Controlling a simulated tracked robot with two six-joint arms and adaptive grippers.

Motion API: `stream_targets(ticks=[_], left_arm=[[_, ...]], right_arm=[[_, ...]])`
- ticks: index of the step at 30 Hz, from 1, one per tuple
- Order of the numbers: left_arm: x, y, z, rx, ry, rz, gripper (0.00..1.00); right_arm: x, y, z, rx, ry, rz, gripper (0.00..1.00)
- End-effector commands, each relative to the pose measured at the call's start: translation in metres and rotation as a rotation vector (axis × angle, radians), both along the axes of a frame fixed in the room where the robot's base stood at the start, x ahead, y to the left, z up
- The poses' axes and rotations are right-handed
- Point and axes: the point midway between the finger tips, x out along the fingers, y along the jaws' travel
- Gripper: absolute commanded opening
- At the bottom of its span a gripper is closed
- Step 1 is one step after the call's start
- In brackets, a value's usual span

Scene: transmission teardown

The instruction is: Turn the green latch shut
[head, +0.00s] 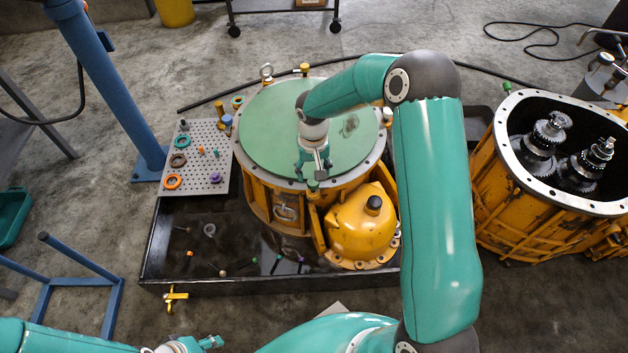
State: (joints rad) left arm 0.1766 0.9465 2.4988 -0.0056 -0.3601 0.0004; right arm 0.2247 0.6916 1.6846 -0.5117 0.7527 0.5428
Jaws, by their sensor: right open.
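The round yellow transmission housing (272,200) stands in a black tray, with a green disc (275,125) covering its top. A small green part (313,185), which looks like the green latch, sits at the housing's front rim. My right gripper (313,172) is open and points down just above this part. Its fingers partly cover the part, and I cannot tell whether they touch it or which way the latch is turned. My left gripper (212,342) is low at the bottom edge, away from the housing, and too small to read.
A pegboard (195,158) with rings and pegs stands left of the housing. A yellow dome (362,225) bulges at its front right. The black tray (270,280) holds loose small parts. An open yellow gear housing (530,215) stands right. A blue post (110,85) rises left.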

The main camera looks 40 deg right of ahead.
Motion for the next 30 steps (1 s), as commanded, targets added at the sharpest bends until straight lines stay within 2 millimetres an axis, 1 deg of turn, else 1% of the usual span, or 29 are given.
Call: stream_targets(ticks=[1,6,11,18,19,26,27,29,30], left_arm=[[0.000,0.000,-0.004,0.000,0.000,0.000,0.40],[0.000,0.000,-0.007,0.000,0.000,0.000,0.40],[0.000,0.000,-0.008,0.000,0.000,0.000,0.40],[0.000,0.000,-0.008,0.000,0.000,0.000,0.40],[0.000,0.000,-0.008,0.000,0.000,0.000,0.40],[0.000,0.000,-0.008,0.000,0.000,0.000,0.40],[0.000,0.000,-0.008,0.000,0.000,0.000,0.40],[0.000,0.000,-0.008,0.000,0.000,0.000,0.40],[0.000,0.000,-0.008,0.000,0.000,0.000,0.40]], right_arm=[[-0.001,0.000,-0.011,0.001,0.003,0.000,0.60],[0.000,0.000,-0.029,0.000,0.000,0.001,0.60],[0.000,0.000,-0.036,0.001,0.000,0.000,0.60],[0.000,0.000,-0.036,0.001,-0.001,0.000,0.60],[0.000,0.000,-0.036,0.001,-0.001,0.000,0.58],[0.000,0.000,-0.036,0.001,-0.001,0.000,0.20],[0.000,0.000,-0.036,0.001,-0.001,0.000,0.13],[0.000,0.000,-0.036,0.001,-0.001,0.000,0.03],[0.000,0.000,-0.036,0.001,-0.001,0.000,0.00]])
